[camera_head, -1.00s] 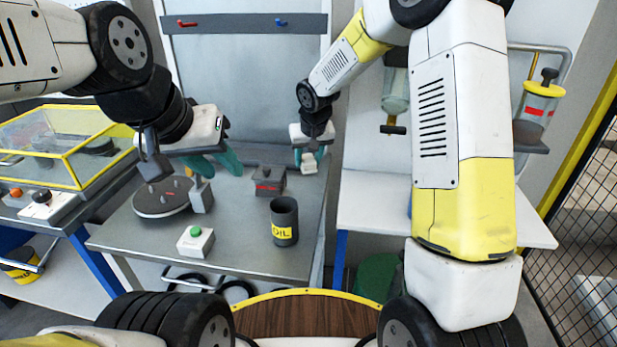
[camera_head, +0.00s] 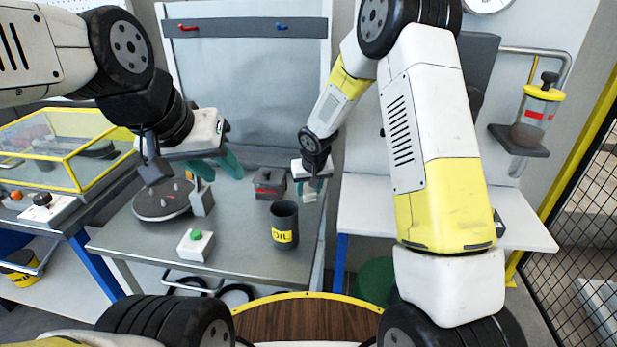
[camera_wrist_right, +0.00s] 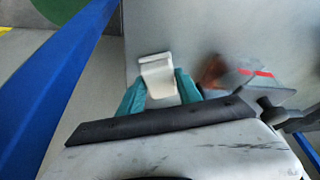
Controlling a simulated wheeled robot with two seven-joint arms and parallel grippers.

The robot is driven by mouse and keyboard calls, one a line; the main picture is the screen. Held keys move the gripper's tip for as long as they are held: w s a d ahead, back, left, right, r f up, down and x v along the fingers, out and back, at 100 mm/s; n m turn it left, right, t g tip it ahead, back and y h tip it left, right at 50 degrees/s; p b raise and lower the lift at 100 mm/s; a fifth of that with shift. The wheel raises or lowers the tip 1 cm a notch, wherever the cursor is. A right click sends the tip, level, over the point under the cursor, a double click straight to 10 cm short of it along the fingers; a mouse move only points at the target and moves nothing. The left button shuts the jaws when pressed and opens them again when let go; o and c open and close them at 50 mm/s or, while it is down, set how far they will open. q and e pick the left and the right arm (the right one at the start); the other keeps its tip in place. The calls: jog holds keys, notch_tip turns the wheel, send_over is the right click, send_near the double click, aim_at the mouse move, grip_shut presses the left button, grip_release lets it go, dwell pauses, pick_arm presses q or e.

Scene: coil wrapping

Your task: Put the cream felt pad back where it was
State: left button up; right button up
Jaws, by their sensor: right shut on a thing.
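The cream felt pad (camera_wrist_right: 157,76) is held between the teal fingers of my right gripper (camera_wrist_right: 160,90) in the right wrist view. It looks bent or folded at its far end. In the head view, my right gripper (camera_head: 314,188) hangs over the right side of the grey metal table (camera_head: 240,265), with the pad (camera_head: 309,196) small and pale below it. My left gripper (camera_head: 217,168) has its teal fingers spread apart with nothing seen between them, above the back of the table near the round dark turntable.
The round turntable (camera_head: 160,203) with pegs stands left on the table. A white side table (camera_head: 365,207) is to the right, past a gap.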

jog(key=o, duration=1.3)
jog(key=shift+f, duration=0.1)
jog(key=v, duration=1.2)
jog(key=shift+s, duration=0.1)
